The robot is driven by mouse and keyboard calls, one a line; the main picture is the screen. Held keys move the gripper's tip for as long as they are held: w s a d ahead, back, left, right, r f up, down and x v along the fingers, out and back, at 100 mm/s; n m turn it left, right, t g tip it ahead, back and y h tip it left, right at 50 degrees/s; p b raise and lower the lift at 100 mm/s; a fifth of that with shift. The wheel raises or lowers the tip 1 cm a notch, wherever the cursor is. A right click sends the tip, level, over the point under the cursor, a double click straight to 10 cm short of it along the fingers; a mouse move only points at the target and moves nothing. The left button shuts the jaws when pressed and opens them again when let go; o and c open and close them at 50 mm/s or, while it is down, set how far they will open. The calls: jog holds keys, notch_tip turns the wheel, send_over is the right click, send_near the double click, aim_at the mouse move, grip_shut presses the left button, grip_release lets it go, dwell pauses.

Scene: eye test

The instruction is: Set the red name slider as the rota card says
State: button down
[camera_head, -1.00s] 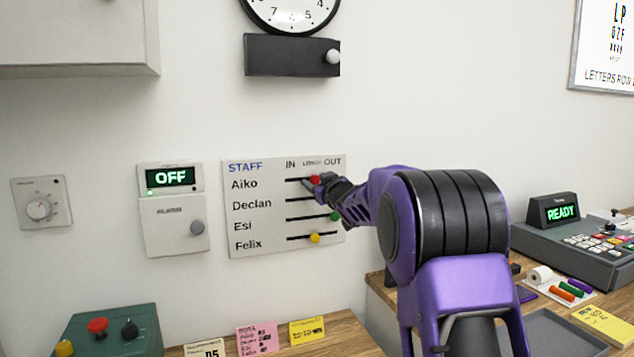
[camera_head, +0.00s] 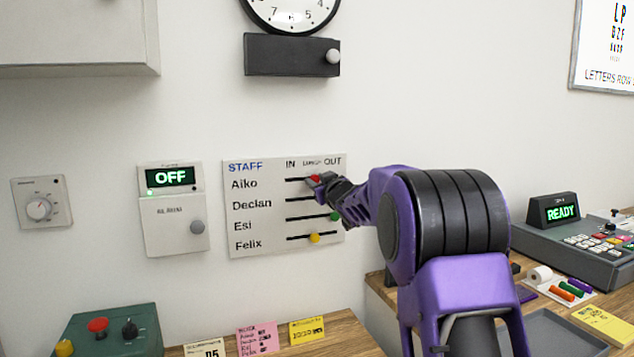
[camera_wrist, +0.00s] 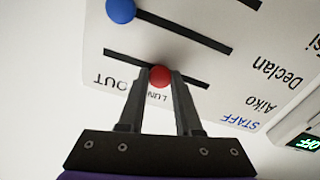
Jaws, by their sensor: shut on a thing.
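The white staff board (camera_head: 240,215) hangs on the wall with name rows and IN, LUNCH and OUT columns. The red slider knob (camera_head: 315,178) is in Aiko's row, about the middle of its slot, by LUNCH. My gripper (camera_head: 318,182) is shut on it; the wrist view shows the red knob (camera_wrist: 159,77) between both fingers, beside the partly covered LUNCH label. The pink rota card (camera_head: 257,340) stands on the desk below; it lists names, but its small writing is too blurred to read.
A blue knob (camera_wrist: 120,10) is near the OUT end of Declan's slot. The green knob (camera_head: 335,216) is at Esi's OUT end, and the yellow knob (camera_head: 315,238) is mid-slot in Felix's row. An alarm box (camera_head: 175,225) hangs left of the board.

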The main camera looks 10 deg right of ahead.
dwell(0.6)
jog(key=shift+d+r+p, duration=0.1)
jog(key=shift+d+p, duration=0.1)
jog(key=shift+p, duration=0.1)
jog(key=d+p, duration=0.2)
jog(key=d, duration=0.1)
jog(key=w+d+p, duration=0.1)
jog(key=d+p, duration=0.1)
jog(key=shift+w+d, duration=0.1)
jog(key=shift+d, duration=0.3)
jog(key=c, duration=0.6)
grip_release()
jog(key=shift+d, duration=0.15)
jog(key=s+d, duration=0.1)
jog(key=s, duration=0.4)
jog(key=s+d+b, duration=0.1)
jog(key=s, duration=0.5)
jog(key=s+d, duration=0.1)
jog(key=s, duration=0.5)
jog(key=shift+d, duration=0.15)
